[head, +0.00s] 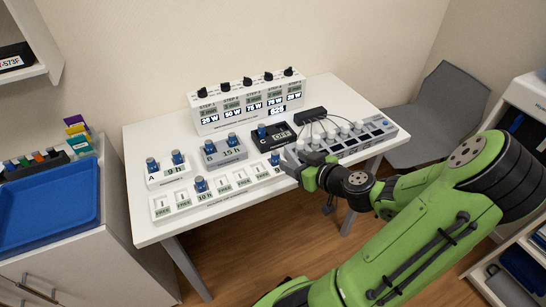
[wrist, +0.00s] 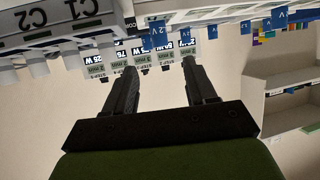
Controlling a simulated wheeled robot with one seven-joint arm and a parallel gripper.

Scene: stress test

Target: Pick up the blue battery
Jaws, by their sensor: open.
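Several blue batteries stand upright on the white table (head: 150,232) in the head view. Two are in the "9 h" holder (head: 170,180), two in the grey "15 h" holder (head: 225,156), and one battery (head: 262,131) is at the black "OFF" unit. One battery (head: 200,184) stands in the long slotted rack and another (head: 275,158) at its right end, close to my gripper (head: 290,162). Which battery the task means cannot be told. In the wrist view my gripper (wrist: 160,88) is open and empty; blue labelled batteries (wrist: 157,30) show upside down beyond the fingers.
A white box with knobs (head: 246,104) stands at the back of the table. A grey unit with white cylinders and cables (head: 345,143) lies just behind my gripper. A blue tray (head: 48,205) is on the left cabinet. A grey chair (head: 435,110) stands at right.

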